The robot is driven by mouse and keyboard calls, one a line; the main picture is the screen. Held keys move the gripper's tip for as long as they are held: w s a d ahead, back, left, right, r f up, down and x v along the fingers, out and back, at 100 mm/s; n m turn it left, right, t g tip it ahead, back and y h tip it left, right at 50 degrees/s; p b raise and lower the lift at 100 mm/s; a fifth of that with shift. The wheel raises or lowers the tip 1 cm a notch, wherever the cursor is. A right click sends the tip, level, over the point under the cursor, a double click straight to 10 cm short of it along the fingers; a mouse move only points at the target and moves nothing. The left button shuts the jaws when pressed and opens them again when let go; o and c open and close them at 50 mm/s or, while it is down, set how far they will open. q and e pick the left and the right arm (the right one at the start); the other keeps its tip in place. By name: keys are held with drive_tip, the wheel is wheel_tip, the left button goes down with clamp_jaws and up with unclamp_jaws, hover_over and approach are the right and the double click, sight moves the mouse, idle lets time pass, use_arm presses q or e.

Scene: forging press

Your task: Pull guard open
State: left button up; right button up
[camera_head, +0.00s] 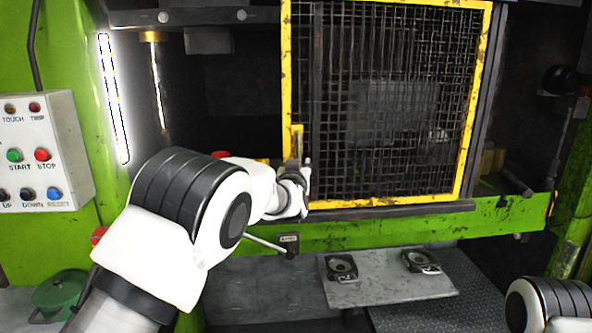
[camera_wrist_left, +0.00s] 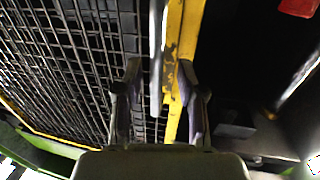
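The guard is a mesh panel in a worn yellow frame (camera_head: 388,202). It covers the right part of the press opening, and the left part is uncovered. A grey upright handle (camera_head: 298,146) sits on its left frame edge. In the left wrist view the handle (camera_wrist_left: 157,60) runs down between my fingers, in front of the yellow frame (camera_wrist_left: 183,45). My left gripper (camera_head: 303,178) is at the handle's lower part. Its fingers (camera_wrist_left: 160,88) are apart, one on each side of the handle, with gaps visible. My right gripper is out of view; only part of my right arm shows.
A control box (camera_head: 42,152) with coloured buttons is on the green press frame at the left. A green rail (camera_head: 420,228) runs below the guard. A lower plate (camera_head: 385,288) carries two black fixtures. The opening left of the guard is dark.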

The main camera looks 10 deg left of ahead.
use_arm(q)
drive_tip(key=s, duration=0.6)
drive_tip(key=s+a+f+g+b, duration=0.1)
drive_tip(key=a+f+g, duration=0.15)
drive_tip(key=f, duration=0.85)
drive_tip(key=s+a+f+g+b, duration=0.1)
drive_tip(key=s+a+f+g, duration=0.15)
drive_tip(key=f, duration=0.95)
drive_tip(key=s+a+f+g, duration=0.25)
drive_tip(key=s+f, duration=0.35)
drive_tip(key=f, duration=0.3)
drive_tip(key=s+a+f+g, duration=0.1)
drive_tip(key=s+a+f, duration=0.3)
drive_tip(key=f, duration=0.6)
drive_tip(key=s+a+f+g+b, duration=0.1)
drive_tip(key=s+f+g, duration=0.1)
drive_tip(key=s+f, duration=0.35)
drive_tip(key=s+f+g, duration=0.1)
drive_tip(key=s+f, duration=0.1)
drive_tip(key=s, duration=0.6)
drive_tip(key=s+a+f+g+b, duration=0.1)
drive_tip(key=s+f+g, duration=0.1)
drive_tip(key=s+f, duration=0.35)
drive_tip(key=s+d+r+g+h, duration=0.1)
drive_tip(key=s+g, duration=0.3)
drive_tip(key=s, duration=1.6)
drive_tip(key=shift+s+d+r+m+h, duration=0.15)
drive_tip(key=shift+d+r+m+h, duration=0.2)
drive_tip(key=shift+d+r, duration=0.35)
